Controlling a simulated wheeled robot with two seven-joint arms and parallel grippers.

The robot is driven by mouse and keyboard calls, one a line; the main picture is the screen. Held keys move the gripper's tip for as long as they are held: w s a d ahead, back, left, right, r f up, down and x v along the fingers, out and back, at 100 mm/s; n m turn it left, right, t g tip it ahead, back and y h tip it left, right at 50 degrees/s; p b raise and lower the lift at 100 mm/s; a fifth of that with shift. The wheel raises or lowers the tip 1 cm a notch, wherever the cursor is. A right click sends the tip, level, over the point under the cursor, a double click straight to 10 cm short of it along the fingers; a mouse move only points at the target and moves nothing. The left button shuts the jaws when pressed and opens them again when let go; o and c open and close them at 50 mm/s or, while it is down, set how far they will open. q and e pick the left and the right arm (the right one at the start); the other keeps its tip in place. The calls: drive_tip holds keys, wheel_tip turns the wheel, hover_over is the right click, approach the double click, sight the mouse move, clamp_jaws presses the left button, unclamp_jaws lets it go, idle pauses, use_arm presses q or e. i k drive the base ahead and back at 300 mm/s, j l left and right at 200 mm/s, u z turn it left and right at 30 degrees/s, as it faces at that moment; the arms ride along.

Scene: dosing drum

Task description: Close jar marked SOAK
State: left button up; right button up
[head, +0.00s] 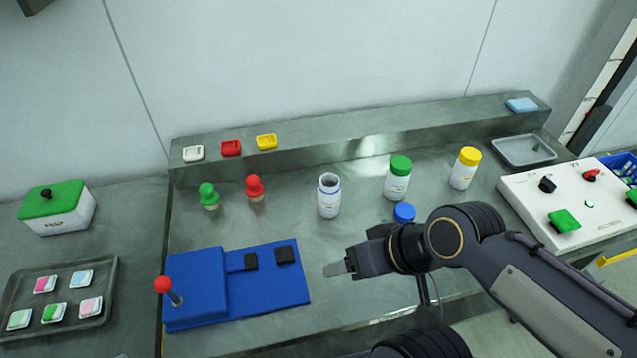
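An open white jar (329,199) with a blue-edged label stands upright near the middle of the steel counter. Its dark mouth faces up; I cannot read its label. A blue lid (404,211) lies on the counter to the right of it, partly behind my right arm. My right gripper (338,269) is in front of the open jar, nearer to me, apart from both jar and lid. Its fingertips overlap in this view, so its opening cannot be told; nothing shows between them. My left gripper is not in view.
A green-lidded jar (398,180) and a yellow-lidded jar (465,169) stand to the right. Green (208,196) and red (255,188) knobbed pieces stand left. A blue fixture (290,292) with a red-knobbed lever is front left; a white control panel (535,212) is right.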

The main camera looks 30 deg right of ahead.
sight(329, 189)
drive_tip(key=l+z, duration=0.15)
drive_tip(key=z, duration=0.35)
drive_tip(key=l+z, duration=0.15)
drive_tip(key=z, duration=0.3)
drive_tip(key=l+z, duration=0.15)
drive_tip(key=z, duration=0.35)
drive_tip(key=i+l+u, duration=0.2)
drive_tip(key=l+u, duration=0.15)
drive_tip(key=i+l+u, duration=0.1)
drive_tip(key=l+u, duration=0.2)
drive_tip(key=l, duration=0.25)
drive_tip(key=i+l+u, duration=0.1)
drive_tip(key=l+u, duration=0.25)
drive_tip(key=l, duration=0.15)
